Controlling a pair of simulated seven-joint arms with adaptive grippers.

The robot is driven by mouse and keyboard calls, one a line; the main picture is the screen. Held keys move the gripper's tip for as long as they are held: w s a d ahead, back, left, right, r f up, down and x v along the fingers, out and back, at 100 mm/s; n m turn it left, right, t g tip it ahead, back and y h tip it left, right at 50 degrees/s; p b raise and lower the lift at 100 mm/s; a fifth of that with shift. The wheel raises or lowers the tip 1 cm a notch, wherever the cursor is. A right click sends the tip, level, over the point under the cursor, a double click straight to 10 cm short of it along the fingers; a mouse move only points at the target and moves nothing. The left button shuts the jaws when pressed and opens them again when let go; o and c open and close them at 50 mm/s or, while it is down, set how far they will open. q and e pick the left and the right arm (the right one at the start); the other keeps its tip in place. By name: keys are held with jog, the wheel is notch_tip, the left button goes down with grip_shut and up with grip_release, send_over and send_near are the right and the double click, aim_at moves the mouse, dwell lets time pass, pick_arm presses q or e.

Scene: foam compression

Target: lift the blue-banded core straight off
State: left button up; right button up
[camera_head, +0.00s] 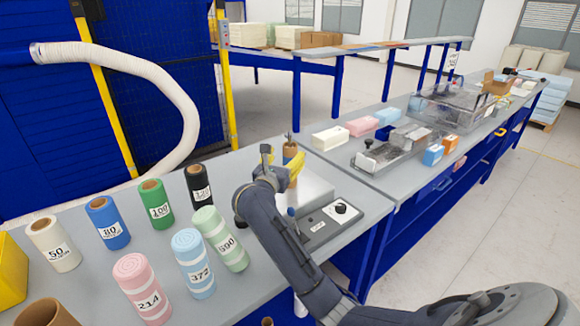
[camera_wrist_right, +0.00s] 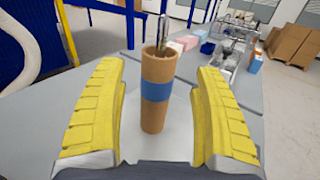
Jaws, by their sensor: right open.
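The blue-banded core (camera_wrist_right: 156,90) is a brown cardboard tube with a blue band round its middle. It stands upright, with a metal rod sticking out of its open top. In the head view its top (camera_head: 290,150) shows above a pale plate, partly covered by my right gripper (camera_head: 287,167). In the wrist view my right gripper (camera_wrist_right: 160,68) is open, its yellow ribbed fingers to either side of the core with a visible gap on each side. My left gripper is not in view.
Labelled cores, including a blue one (camera_head: 107,222) and a black one (camera_head: 198,184), stand left of my arm. Banded foam rolls, one pink (camera_head: 141,287), stand in front of them. A panel with a black knob (camera_head: 340,208) lies right of my arm.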

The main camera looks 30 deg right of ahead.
aim_at(288, 152)
jog(key=x, duration=0.3)
jog(key=shift+w+d+r, duration=0.2)
jog(key=shift+x, duration=0.8)
jog(key=c, duration=1.3)
